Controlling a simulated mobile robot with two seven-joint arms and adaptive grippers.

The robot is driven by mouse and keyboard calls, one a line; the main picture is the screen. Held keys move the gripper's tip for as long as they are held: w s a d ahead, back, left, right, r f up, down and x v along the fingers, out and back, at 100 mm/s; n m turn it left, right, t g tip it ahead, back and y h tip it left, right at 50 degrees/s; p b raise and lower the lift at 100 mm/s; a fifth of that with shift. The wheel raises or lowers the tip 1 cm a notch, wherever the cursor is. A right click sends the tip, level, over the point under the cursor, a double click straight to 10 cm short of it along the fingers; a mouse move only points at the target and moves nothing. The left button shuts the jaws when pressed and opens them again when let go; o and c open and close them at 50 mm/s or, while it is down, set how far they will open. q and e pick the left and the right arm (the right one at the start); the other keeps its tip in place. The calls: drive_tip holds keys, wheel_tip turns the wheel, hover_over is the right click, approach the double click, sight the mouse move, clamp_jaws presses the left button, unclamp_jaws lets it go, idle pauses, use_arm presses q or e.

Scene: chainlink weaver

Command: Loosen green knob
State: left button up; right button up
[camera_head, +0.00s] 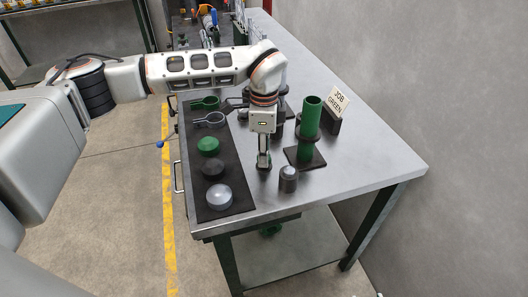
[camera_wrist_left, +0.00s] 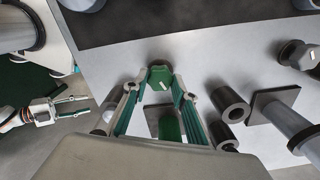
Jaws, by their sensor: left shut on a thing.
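My left gripper (camera_head: 263,163) points down over the bench, just right of the dark mat. In the left wrist view its two fingertips (camera_wrist_left: 160,84) are shut on a small green hexagonal piece (camera_wrist_left: 160,74), which looks like the green knob. In the head view the gripper hides that piece. A round green cap (camera_head: 208,145) lies on the mat, apart from the gripper. My right gripper (camera_wrist_left: 72,106) shows at the left edge of the left wrist view, with its fingers apart and empty.
The mat (camera_head: 241,199) also holds a dark cap (camera_head: 212,166), a grey cap (camera_head: 219,196) and ring clamps (camera_head: 208,119). A green tube (camera_head: 309,116) stands close right of the left gripper. A short dark cylinder (camera_head: 289,181) stands in front. A JOB GREEN sign (camera_head: 338,100) is behind.

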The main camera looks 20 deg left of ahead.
use_arm(q)
drive_tip(key=shift+n, duration=0.4)
drive_tip(key=o, duration=1.1)
drive_tip(key=shift+r, duration=0.1)
wheel_tip(320, 180, up, 12)
drive_tip(key=shift+f, duration=0.1)
drive_tip(key=shift+s, duration=0.1)
